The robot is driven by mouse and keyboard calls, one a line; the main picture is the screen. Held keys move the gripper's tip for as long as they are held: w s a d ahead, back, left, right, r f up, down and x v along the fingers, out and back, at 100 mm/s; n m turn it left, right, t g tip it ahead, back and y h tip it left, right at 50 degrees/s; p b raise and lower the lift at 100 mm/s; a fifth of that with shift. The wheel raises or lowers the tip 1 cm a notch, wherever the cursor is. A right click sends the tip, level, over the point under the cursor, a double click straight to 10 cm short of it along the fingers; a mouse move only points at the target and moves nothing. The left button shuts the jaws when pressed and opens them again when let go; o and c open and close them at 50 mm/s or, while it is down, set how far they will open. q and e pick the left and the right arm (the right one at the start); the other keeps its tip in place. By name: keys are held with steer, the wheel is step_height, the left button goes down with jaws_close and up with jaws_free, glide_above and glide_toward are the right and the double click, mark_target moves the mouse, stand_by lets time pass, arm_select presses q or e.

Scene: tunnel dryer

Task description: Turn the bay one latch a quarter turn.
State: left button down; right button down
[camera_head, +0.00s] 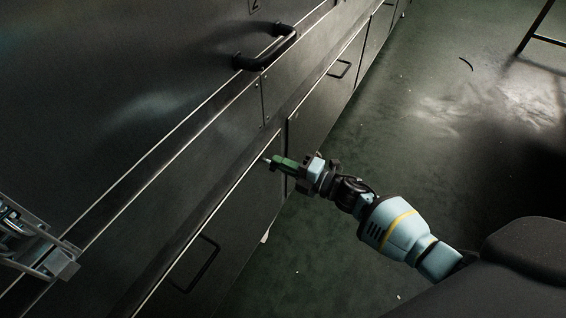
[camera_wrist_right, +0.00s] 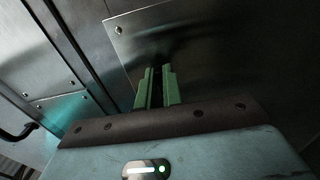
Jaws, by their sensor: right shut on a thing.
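My right gripper (camera_head: 279,162) reaches in from the right, its green fingers against the dark metal front of the dryer near a panel edge. In the right wrist view the two green fingers (camera_wrist_right: 156,88) point at a metal panel and are close together. They are shut on a small dark piece between them, which I take to be the bay one latch. The fingers hide most of it, so its angle cannot be told. My left gripper is not in view.
A black bar handle (camera_head: 266,47) sticks out from the upper panel. Flatter handles sit on the lower panels (camera_head: 196,265) and (camera_head: 340,69). A grey metal bracket-like part (camera_head: 62,264) is at the left edge. The green floor (camera_head: 400,130) to the right is mostly clear.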

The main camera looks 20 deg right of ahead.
stand_by(0.3)
steer(key=c, duration=1.5)
jaws_free()
steer(key=shift+c, duration=0.2)
steer(key=shift+s+d, duration=0.1)
steer(key=p+v, duration=0.1)
steer(key=v, duration=0.6)
steer(key=shift+s+d, duration=0.2)
steer(key=shift+s, duration=0.05)
